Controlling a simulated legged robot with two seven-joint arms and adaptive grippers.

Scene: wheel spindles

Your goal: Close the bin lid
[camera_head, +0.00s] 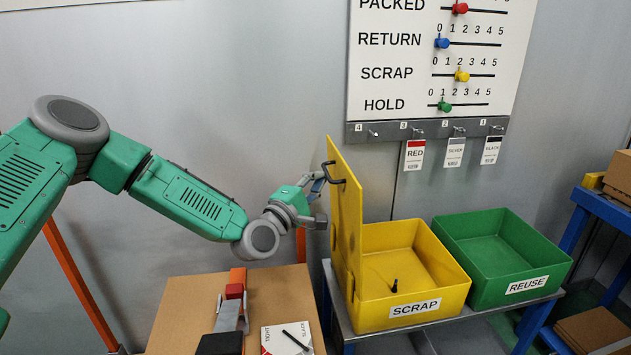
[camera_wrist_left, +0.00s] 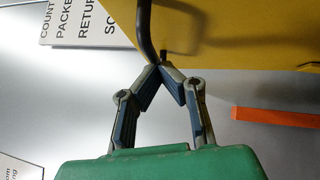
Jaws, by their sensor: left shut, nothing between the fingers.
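The yellow bin (camera_head: 420,308) marked SCRAP stands on a grey bench with a small black item inside. Its yellow lid (camera_head: 346,235) stands up open along the bin's left side and also fills the top of the left wrist view (camera_wrist_left: 240,35). A black handle (camera_head: 338,181) is on the lid's outer face; it also shows in the left wrist view (camera_wrist_left: 144,35). My left gripper (camera_head: 323,178) is at the lid's left side, by the handle. In the left wrist view its fingertips (camera_wrist_left: 172,72) meet, shut and empty, close to the handle's end; I cannot tell if they touch it.
A green REUSE bin (camera_head: 500,258) stands right of the yellow one. A cardboard-coloured surface (camera_head: 185,300) with tools and a TIGHT/SLACK card (camera_head: 288,340) lies at front left. A tally board (camera_head: 430,60) with hooks and tags is on the wall behind. A blue rack (camera_head: 595,203) stands at right.

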